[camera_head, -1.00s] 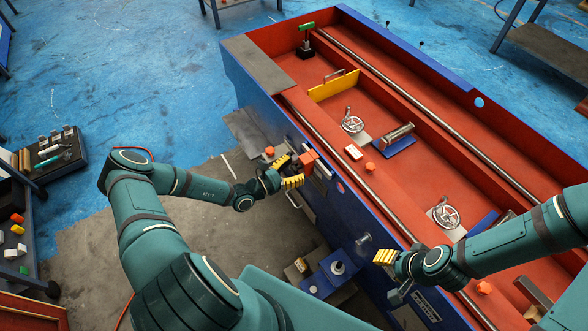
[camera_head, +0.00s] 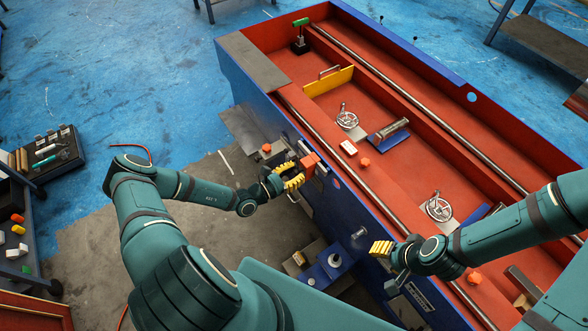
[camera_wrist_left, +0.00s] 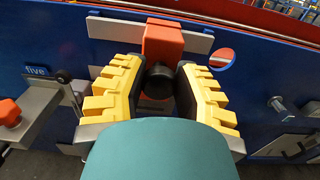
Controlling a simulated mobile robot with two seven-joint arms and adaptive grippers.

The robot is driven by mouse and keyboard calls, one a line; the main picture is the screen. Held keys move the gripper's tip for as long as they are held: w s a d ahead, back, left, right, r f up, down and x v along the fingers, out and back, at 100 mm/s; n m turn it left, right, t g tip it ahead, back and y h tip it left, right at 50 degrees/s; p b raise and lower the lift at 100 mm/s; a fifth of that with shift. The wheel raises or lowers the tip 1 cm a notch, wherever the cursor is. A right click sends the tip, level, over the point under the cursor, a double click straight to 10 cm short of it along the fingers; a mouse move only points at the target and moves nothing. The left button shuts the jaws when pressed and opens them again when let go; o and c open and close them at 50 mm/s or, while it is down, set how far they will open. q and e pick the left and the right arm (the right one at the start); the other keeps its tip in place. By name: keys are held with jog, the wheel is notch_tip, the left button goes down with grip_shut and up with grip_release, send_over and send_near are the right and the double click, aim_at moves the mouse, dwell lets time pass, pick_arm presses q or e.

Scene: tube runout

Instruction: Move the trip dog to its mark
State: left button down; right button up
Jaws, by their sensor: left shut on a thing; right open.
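The trip dog appears to be the red-orange block with a black round knob (camera_wrist_left: 162,42), on a grey rail (camera_wrist_left: 112,29) along the blue front of the machine. It also shows in the head view (camera_head: 310,163). My left gripper (camera_wrist_left: 158,85) has its yellow ribbed fingers on either side of the knob and is shut on the dog; the exact contact is partly hidden. A plate reading "five" (camera_wrist_left: 38,71) is left of the dog. I cannot make out which mark is the dog's. My right gripper (camera_head: 381,248) is open and empty at the machine's front edge.
A red round spot (camera_wrist_left: 223,58) is right of the dog on the blue panel. A bracket with an orange knob (camera_wrist_left: 10,112) is at left. A silver knob (camera_wrist_left: 277,103) sticks out at right. A blue box (camera_head: 326,268) stands below the panel.

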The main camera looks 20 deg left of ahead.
pick_arm(q)
jog(key=c, duration=0.6)
grip_release()
jog(key=shift+s+d, duration=0.15)
jog(key=shift+d, duration=0.15)
jog(key=shift+c, duration=0.2)
jog(key=shift+a, duration=0.15)
jog(key=shift+s+a, duration=0.15)
jog(key=shift+s, duration=0.15)
jog(key=v, duration=1.1)
jog(key=shift+s, duration=0.1)
